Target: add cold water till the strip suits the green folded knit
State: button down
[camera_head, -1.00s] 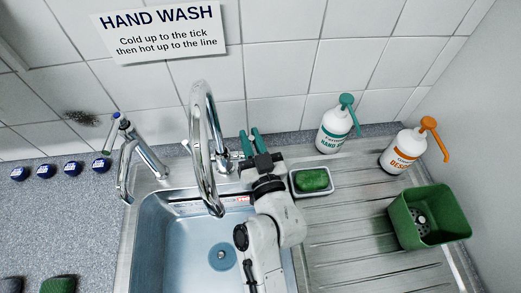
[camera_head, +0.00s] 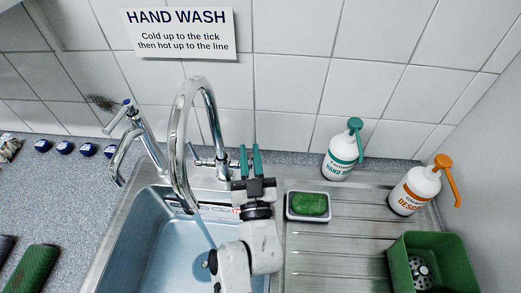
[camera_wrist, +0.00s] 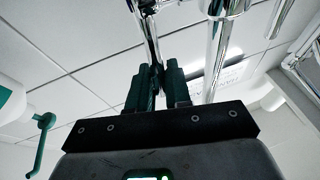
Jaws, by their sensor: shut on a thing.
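My gripper (camera_head: 250,160) is at the right side of the tall chrome mixer tap (camera_head: 182,130). Its teal fingers are shut on a chrome tap lever (camera_wrist: 151,38), which rises between them in the wrist view; the grip is mostly hidden in the head view. A pale blue stream of water (camera_head: 207,232) falls from the tap's spout into the steel sink (camera_head: 150,235). A strip with small dark and red marks (camera_head: 237,210) runs along the sink's back wall; its reading is too small to tell. The green folded knit (camera_head: 35,270) lies on the counter at lower left.
A second chrome tap (camera_head: 140,140) stands left. A green soap in a white dish (camera_head: 308,218), a teal-pump bottle (camera_head: 342,155), an orange-pump bottle (camera_head: 415,190) and a green tub (camera_head: 397,262) occupy the right side. A wall sign (camera_head: 180,33) reads cold to the tick, then hot.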

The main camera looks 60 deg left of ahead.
jog(key=shift+d+f, duration=0.1)
jog(key=c, duration=1.3)
grip_release()
jog(key=shift+o, duration=0.2)
jog(key=shift+s+d+f, duration=0.2)
jog(key=shift+d, duration=0.25)
jog(key=s+d+b, duration=0.1)
jog(key=s+d, duration=0.5)
jog(key=d, duration=0.4)
jog(key=shift+d, duration=0.35)
